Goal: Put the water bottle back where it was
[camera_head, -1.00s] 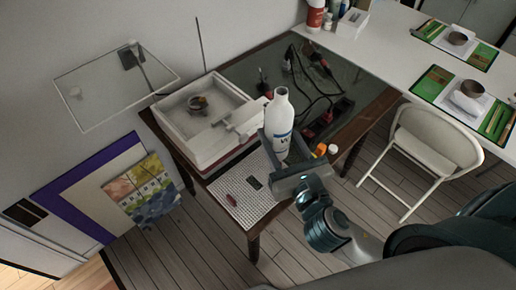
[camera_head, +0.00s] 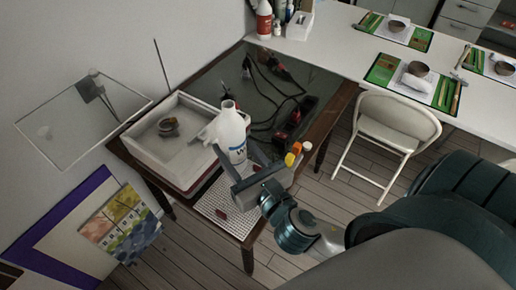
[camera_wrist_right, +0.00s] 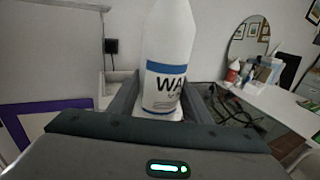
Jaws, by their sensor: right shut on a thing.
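The white water bottle (camera_head: 232,138) has a blue band and dark lettering on its label. It stands roughly upright between the fingers of my right gripper (camera_head: 249,166), which is shut on it. In the right wrist view the bottle (camera_wrist_right: 166,60) fills the middle, with a grey finger of the gripper (camera_wrist_right: 163,103) on either side. In the head view the bottle overlaps the right wall of the white tray. The fingers and palm hide its base, so I cannot tell whether it touches the table. My left gripper is not in view.
A white perforated mat (camera_head: 238,222) lies at the near corner. Small orange- and yellow-capped bottles (camera_head: 293,155) are right of my gripper. Black cables lie behind. A white chair (camera_head: 399,120) stands right.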

